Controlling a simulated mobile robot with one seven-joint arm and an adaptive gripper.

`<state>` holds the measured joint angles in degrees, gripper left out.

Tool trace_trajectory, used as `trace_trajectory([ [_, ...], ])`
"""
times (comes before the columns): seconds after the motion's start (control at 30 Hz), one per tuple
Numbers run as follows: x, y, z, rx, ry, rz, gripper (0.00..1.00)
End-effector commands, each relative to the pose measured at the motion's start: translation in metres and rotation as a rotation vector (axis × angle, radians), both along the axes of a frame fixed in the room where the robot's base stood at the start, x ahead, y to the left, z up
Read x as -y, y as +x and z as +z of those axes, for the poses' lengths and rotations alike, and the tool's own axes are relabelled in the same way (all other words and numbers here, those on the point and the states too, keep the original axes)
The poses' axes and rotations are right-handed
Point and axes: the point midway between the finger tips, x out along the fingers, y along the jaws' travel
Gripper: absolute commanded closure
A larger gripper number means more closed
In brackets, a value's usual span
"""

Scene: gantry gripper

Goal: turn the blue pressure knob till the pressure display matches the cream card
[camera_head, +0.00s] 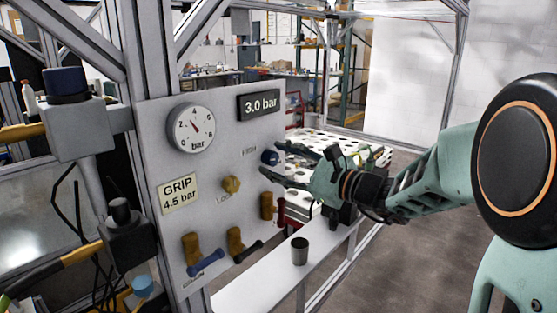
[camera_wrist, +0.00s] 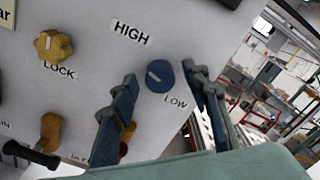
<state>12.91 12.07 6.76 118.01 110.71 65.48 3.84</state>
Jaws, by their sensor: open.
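The blue pressure knob (camera_head: 269,157) is on the right part of a grey panel. In the wrist view the knob (camera_wrist: 160,76) has a white mark on its left side, with HIGH printed up-left and LOW down-right. The pressure display (camera_head: 259,104) reads 3.0 bar. The cream card (camera_head: 180,194) reads GRIP 4.5 bar. My gripper (camera_head: 275,160) is open at the knob, one finger on each side. In the wrist view the knob shows between the fingertips, nearer the right one; I cannot tell whether either touches it.
A yellow LOCK knob (camera_head: 231,185) sits left of the blue knob. A round gauge (camera_head: 191,128) is above the card. Several levers, one with a blue handle (camera_head: 207,257), stick out low on the panel. A grey cup (camera_head: 299,251) stands on the white ledge (camera_head: 262,290) below.

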Motion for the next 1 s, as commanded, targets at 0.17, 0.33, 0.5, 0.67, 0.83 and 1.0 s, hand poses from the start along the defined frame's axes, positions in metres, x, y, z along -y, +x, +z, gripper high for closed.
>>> trace_trajectory([
  [0.17,-0.0004,0.0004,-0.0002,0.000,0.000,0.000,0.57],
  [0.33,-0.0002,0.0003,-0.0002,0.001,-0.001,0.000,0.69],
  [0.5,-0.0002,0.0003,-0.0002,0.000,-0.001,-0.001,0.88],
  [0.67,-0.0001,0.0002,-0.0002,0.000,-0.001,-0.001,0.98],
  [0.83,-0.0001,0.0002,0.0001,-0.015,0.010,-0.001,0.98],
  [1.0,0.0000,0.0002,0.0004,-0.068,0.052,-0.001,0.98],
])
